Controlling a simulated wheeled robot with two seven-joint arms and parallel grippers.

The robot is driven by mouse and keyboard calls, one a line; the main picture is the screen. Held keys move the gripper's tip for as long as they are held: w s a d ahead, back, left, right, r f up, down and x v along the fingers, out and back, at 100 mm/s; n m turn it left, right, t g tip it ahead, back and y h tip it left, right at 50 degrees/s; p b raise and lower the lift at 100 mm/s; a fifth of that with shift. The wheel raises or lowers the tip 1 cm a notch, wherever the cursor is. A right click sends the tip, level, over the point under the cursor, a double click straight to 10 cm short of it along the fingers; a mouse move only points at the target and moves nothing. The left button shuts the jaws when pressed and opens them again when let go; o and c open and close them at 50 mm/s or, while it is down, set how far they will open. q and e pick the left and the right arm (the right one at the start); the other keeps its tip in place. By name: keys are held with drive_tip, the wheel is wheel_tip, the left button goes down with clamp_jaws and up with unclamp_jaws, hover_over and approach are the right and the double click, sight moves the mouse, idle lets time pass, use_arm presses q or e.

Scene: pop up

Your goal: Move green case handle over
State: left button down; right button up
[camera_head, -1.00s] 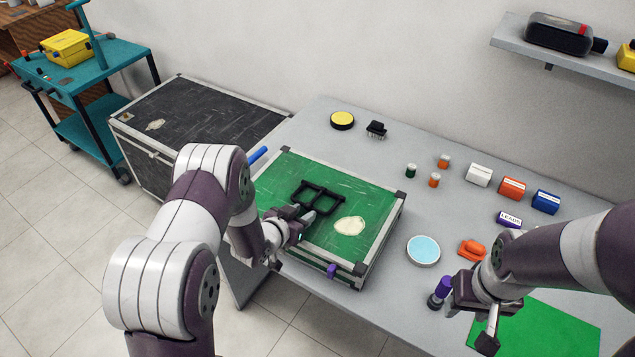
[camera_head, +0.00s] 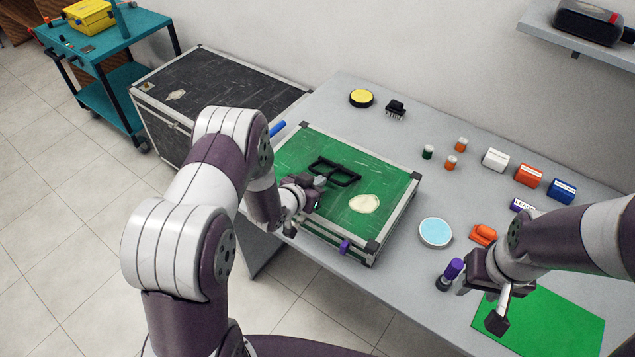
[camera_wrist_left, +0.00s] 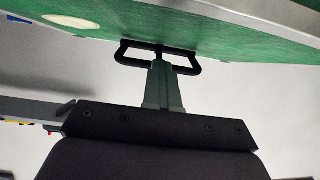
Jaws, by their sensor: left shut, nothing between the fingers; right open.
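The green case (camera_head: 330,207) lies closed on the grey table, with metal edging, dark corners and a cream oval patch on its lid. Contact cannot be told for certain. My right gripper (camera_head: 480,300) is open at the table's front right, beside a purple-topped cylinder.
The purple-topped cylinder (camera_head: 450,273), a light blue disc (camera_head: 435,232) and an orange object (camera_head: 483,234) stand right of the case. A green mat (camera_head: 545,328) lies at the front right. A black case (camera_head: 215,85) is behind left. Small boxes (camera_head: 528,174) line the wall.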

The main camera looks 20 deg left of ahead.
use_arm(q)
drive_tip(key=shift+w+d+r+p, duration=0.1)
drive_tip(key=shift+w+r+p, duration=0.15)
drive_tip(key=shift+r, duration=0.2)
drive_tip(key=shift+w+d+r+p, duration=0.1)
drive_tip(key=shift+w+r+p, duration=0.05)
drive_tip(key=shift+r+p, duration=0.2)
drive_tip(key=shift+w+r, duration=0.15)
drive_tip(key=shift+w+d+r+p, duration=0.2)
drive_tip(key=shift+w+r+p, duration=0.1)
drive_tip(key=shift+w+r, duration=0.35)
drive_tip(key=shift+r, duration=0.1)
